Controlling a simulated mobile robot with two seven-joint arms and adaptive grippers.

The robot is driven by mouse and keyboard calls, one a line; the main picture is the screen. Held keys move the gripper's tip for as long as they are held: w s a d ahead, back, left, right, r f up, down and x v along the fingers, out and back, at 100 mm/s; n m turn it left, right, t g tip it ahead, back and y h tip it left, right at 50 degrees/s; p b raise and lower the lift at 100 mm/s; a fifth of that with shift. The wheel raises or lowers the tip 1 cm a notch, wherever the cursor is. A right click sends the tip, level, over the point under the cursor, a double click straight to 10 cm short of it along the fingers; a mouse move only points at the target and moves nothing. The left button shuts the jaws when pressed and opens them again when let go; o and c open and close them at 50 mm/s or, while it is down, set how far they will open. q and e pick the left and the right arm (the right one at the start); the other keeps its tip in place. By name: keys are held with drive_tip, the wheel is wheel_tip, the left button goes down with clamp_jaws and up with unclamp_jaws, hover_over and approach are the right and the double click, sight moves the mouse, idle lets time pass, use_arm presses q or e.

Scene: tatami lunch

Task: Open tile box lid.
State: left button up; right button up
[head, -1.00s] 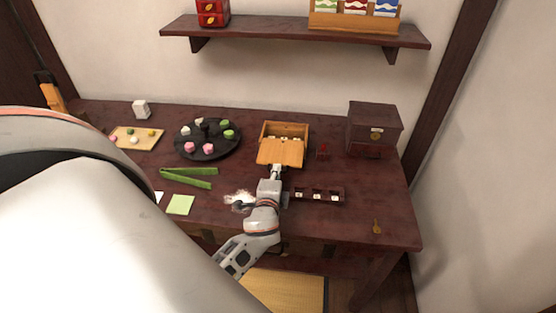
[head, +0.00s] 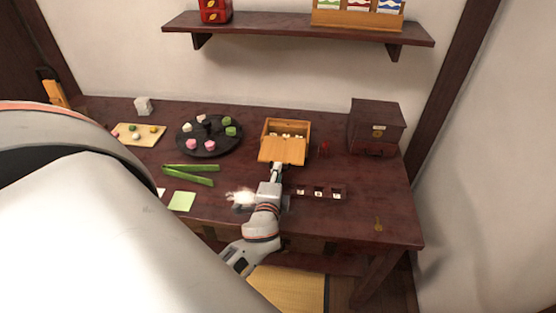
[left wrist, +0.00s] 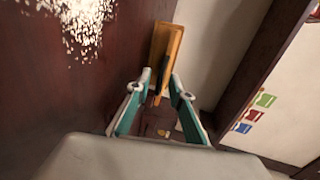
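The wooden tile box (head: 306,133) stands at the middle back of the table. Its lighter lid (head: 283,151) sits toward the near side, and pale tiles (head: 289,135) show in the opening behind it. My left gripper (head: 277,168) is at the lid's near edge in the head view. In the left wrist view its teal fingers (left wrist: 161,79) stand apart, with the orange wood of the box (left wrist: 166,45) just beyond them. A dark strip shows between the fingertips, and contact with the lid cannot be made out. My right gripper is not in view.
A dark tile rack (head: 325,193) lies right of my left wrist. A dark chest (head: 376,128) stands at the back right, a brass key (head: 378,224) in front. A round black tray (head: 210,150) with sweets and green tongs (head: 190,175) lie left. A shelf (head: 300,32) hangs above.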

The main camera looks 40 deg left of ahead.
use_arm(q)
drive_tip(key=v, duration=0.9)
drive_tip(key=shift+s+d, duration=0.2)
drive_tip(key=shift+s, duration=0.05)
